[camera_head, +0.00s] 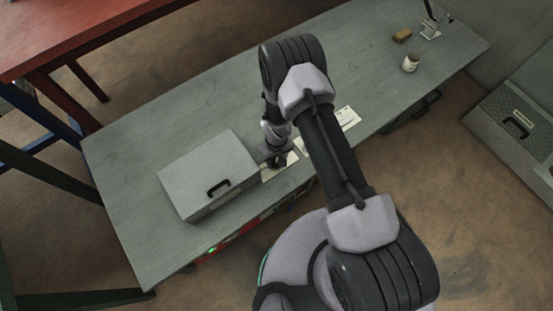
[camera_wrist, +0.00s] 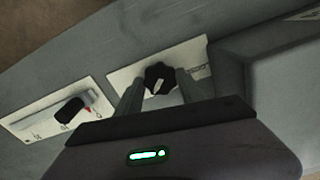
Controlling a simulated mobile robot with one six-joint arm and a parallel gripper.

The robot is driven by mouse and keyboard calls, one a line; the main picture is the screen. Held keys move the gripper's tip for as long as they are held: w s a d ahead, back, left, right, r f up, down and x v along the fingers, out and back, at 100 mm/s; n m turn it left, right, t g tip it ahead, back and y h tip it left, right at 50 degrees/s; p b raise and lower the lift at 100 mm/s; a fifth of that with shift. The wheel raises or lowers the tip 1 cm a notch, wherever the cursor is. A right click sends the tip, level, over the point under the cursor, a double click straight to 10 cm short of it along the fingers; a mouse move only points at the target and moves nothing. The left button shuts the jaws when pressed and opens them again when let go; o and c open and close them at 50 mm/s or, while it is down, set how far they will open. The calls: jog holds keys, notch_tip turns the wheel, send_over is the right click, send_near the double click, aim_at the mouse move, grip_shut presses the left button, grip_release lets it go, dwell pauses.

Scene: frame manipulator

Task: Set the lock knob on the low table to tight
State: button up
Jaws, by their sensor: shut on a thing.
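The lock knob (camera_wrist: 158,76) is a black lobed knob with a pale pointer mark, on a white label plate (camera_wrist: 120,78) on the low table (camera_head: 130,160). In the wrist view my gripper (camera_wrist: 158,90) has one finger on each side of the knob and is shut on it. The plate's printing is too small and too covered to read the setting. In the head view my gripper (camera_head: 275,158) reaches down to the table beside the grey box, and my arm hides the knob.
A grey box with a black handle (camera_head: 208,176) stands close left of my gripper. A second plate with a black-and-red control (camera_wrist: 70,109) lies beside the knob's plate. A jar (camera_head: 410,63) and a brown block (camera_head: 402,35) stand at the table's far right.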

aim_at(277, 161)
jog(key=m, duration=0.5)
jog(key=shift+m, duration=0.3)
dwell(0.4)
jog(key=o, duration=1.4)
jog(key=shift+c, duration=0.2)
notch_tip(277, 161, up, 18)
jog(key=p, duration=0.7)
jog(key=shift+f, duration=0.25)
